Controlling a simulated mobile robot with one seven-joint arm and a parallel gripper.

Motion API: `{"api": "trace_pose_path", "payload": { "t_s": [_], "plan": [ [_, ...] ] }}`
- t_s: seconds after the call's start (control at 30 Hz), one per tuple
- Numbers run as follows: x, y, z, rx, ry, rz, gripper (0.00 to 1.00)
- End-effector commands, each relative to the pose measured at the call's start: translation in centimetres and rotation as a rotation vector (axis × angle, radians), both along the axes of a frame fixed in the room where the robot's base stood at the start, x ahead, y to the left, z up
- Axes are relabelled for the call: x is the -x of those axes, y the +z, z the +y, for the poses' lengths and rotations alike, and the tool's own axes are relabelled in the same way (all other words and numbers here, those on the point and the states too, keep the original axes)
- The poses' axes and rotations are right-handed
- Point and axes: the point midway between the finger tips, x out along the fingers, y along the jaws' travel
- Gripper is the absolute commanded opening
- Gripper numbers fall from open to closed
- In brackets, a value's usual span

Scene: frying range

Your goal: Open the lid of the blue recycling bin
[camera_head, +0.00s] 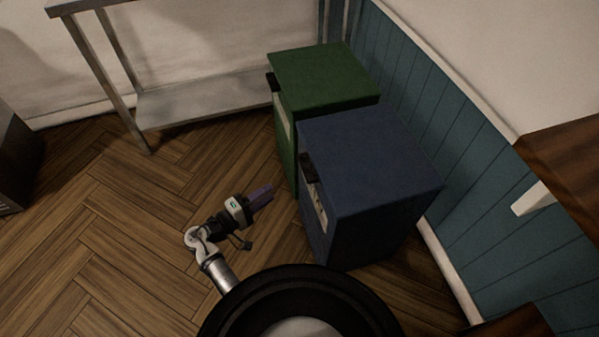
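The blue recycling bin (385,225) stands against the teal wall, right of centre. Its flat blue lid (370,155) is shut. A dark handle (307,166) sits at the lid's left edge, above a pale label on the front. My gripper (264,192) is left of the bin, apart from it, and points toward the gap between the blue and green bins. Its purple-grey fingers look close together, but from this angle I cannot tell whether they are open or shut. I see nothing held in it.
A green bin (322,78) with its lid shut stands just behind the blue one. A metal table (200,100) is at the back left. A wooden shelf (565,170) juts from the right wall. The herringbone floor (110,230) on the left is clear.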

Motion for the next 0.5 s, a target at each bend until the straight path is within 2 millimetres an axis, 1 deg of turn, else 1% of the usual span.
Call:
{"api": "trace_pose_path", "payload": {
  "t_s": [0.07,0.17,0.5],
  "plan": [
    [-0.1,0.0,-0.6,0.009,-0.011,0.000,0.38],
    [-0.9,0.1,-1.5,0.009,-0.011,-0.001,0.38],
    [-5.5,0.2,-6.9,0.006,-0.011,0.000,0.38]
  ]
}}
